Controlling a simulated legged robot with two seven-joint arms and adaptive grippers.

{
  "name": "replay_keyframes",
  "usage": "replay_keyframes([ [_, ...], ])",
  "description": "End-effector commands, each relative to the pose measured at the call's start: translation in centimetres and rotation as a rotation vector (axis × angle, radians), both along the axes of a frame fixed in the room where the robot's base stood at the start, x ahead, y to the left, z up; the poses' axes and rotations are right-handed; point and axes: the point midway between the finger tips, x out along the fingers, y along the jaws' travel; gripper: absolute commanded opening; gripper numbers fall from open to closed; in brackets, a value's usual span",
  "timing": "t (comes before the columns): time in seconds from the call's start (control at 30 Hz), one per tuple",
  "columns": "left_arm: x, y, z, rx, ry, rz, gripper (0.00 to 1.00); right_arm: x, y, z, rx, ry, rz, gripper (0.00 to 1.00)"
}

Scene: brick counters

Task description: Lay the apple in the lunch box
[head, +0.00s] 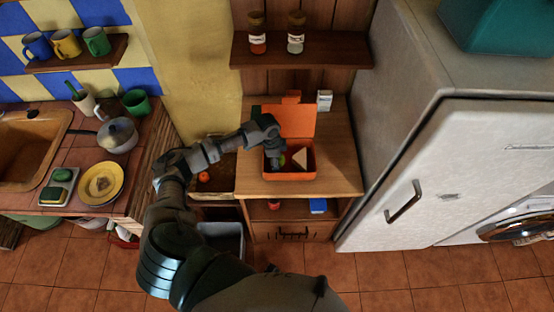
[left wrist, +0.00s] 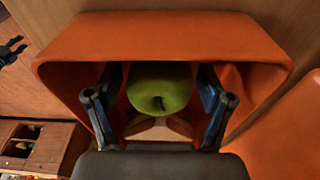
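The orange lunch box (head: 290,174) stands open on the wooden counter, its lid raised at the back. The green apple (left wrist: 160,86) is inside the box, also just visible in the head view (head: 282,160). My left gripper (left wrist: 160,100) reaches down into the box. Its fingers are open on either side of the apple, with gaps showing between them and the fruit. A pale sandwich-like wedge (head: 299,158) lies in the box to the right of the apple. A small dark pronged shape at the left edge of the left wrist view (left wrist: 12,50) looks like my right gripper.
A white carton (head: 324,100) stands behind the box on the counter (head: 345,170). A shelf with two jars (head: 296,32) hangs above. The white fridge (head: 450,180) is to the right. An orange fruit (head: 204,177) lies in a compartment to the left.

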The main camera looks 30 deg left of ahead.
Motion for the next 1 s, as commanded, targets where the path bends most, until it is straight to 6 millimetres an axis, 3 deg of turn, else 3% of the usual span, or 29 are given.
replay_keyframes([
  [0.37, 0.0, 0.2, 0.6, -0.001, -0.002, 0.0, 0.84, 0.0, 0.0, 0.0, 0.0, 0.0, 0.0, 0.4],
  [0.47, 0.0, 0.4, 2.0, -0.002, -0.003, 0.0, 0.84, 0.0, 0.0, 0.0, 0.0, 0.0, 0.0, 0.4],
  [0.8, -0.5, 1.3, 9.4, 0.0, -0.003, 0.001, 0.84, -0.1, 0.0, -0.2, 0.0, 0.0, 0.0, 0.4],
  [1.0, -0.7, 1.6, 11.7, 0.0, -0.001, 0.0, 0.84, -0.1, 0.0, -0.2, 0.0, 0.0, 0.0, 0.4],
])
